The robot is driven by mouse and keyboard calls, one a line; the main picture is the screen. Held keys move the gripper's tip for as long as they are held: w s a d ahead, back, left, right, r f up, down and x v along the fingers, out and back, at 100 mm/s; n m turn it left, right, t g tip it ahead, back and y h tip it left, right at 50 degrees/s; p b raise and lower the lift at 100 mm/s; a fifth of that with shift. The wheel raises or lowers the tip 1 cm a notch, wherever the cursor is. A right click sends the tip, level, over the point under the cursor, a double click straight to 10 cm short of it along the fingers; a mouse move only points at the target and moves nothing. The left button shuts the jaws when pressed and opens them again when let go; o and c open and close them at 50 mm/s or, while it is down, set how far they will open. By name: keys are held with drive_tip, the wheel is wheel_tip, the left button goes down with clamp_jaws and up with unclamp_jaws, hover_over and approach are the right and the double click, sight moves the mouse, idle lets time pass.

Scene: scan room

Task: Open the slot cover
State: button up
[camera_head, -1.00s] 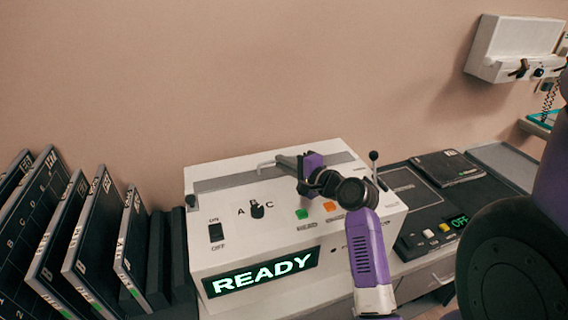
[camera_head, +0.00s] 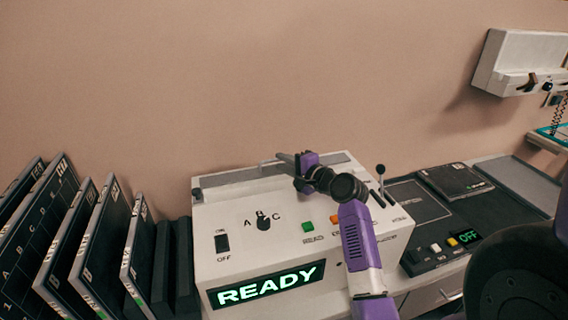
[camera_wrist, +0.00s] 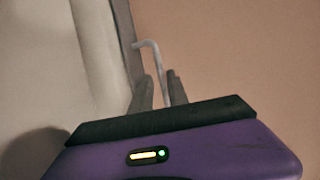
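The slot cover (camera_head: 232,176) is a long grey strip along the back of the white machine's top; it looks closed, lying flat. Its thin bent grey handle (camera_head: 267,164) stands near its middle and also shows in the wrist view (camera_wrist: 150,46). My gripper (camera_head: 288,159) is at the handle, above the rear of the machine. In the wrist view, its two fingers (camera_wrist: 160,86) stand a little apart, with the handle's straight part between them. I cannot tell whether either finger touches the handle.
The white machine (camera_head: 215,255) shows a lit READY display (camera_head: 268,286), an A–C knob (camera_head: 263,222) and a black-knobbed lever (camera_head: 380,172) at right. Dark upright plates (camera_head: 100,235) stand left. A dark panel (camera_head: 415,205) lies right. The wall is close behind.

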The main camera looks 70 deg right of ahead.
drive_tip(key=shift+o, duration=0.5)
drive_tip(key=v, duration=0.7)
drive_tip(key=shift+s+a+b, duration=0.15)
drive_tip(key=shift+s+b, duration=0.15)
drive_tip(key=shift+s, duration=0.1)
